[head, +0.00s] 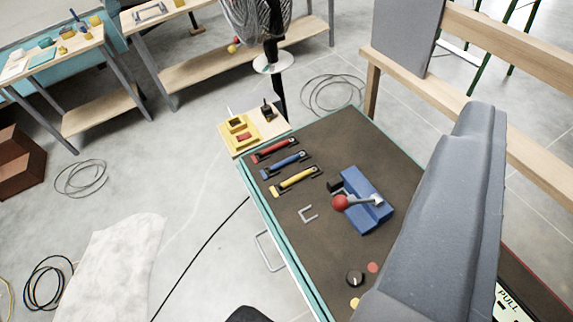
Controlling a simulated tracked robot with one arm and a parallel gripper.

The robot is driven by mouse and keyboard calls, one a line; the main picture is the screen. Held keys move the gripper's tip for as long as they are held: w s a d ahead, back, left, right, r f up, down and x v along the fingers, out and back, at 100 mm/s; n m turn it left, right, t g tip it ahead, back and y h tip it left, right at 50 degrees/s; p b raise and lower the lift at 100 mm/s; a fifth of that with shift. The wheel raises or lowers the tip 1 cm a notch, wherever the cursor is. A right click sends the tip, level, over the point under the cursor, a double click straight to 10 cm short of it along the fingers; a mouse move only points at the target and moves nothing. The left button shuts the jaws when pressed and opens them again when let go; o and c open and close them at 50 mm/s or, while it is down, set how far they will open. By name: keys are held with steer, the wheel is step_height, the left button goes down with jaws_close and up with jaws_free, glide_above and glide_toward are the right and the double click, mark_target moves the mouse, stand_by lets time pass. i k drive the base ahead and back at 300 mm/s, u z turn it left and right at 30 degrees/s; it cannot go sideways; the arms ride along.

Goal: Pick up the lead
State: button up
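Several cables that could be the lead lie on the grey floor; I cannot tell which one is meant. A thin black cable (200,253) runs from beside the workbench toward the bottom edge. A grey coil (80,178) lies at the left, and another grey coil (333,93) lies behind the workbench. A large grey body, apparently mine, fills the right foreground. No fingertips are clearly visible, so whether my gripper is open or shut does not show. Nothing is seen held.
A teal-edged workbench (345,133) carries red, blue and yellow handled tools and a blue block (368,212) with a red-knobbed lever. A fan (258,20) stands behind it. Wooden tables (95,120) stand at the back left. A pale sheet (118,262) lies on the floor.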

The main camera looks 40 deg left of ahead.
mark_target(292, 181)
steer(key=u, duration=0.8)
steer(key=k, duration=1.1)
steer(key=u, duration=0.6)
steer(key=i, duration=2.15)
steer(key=z, duration=0.65)
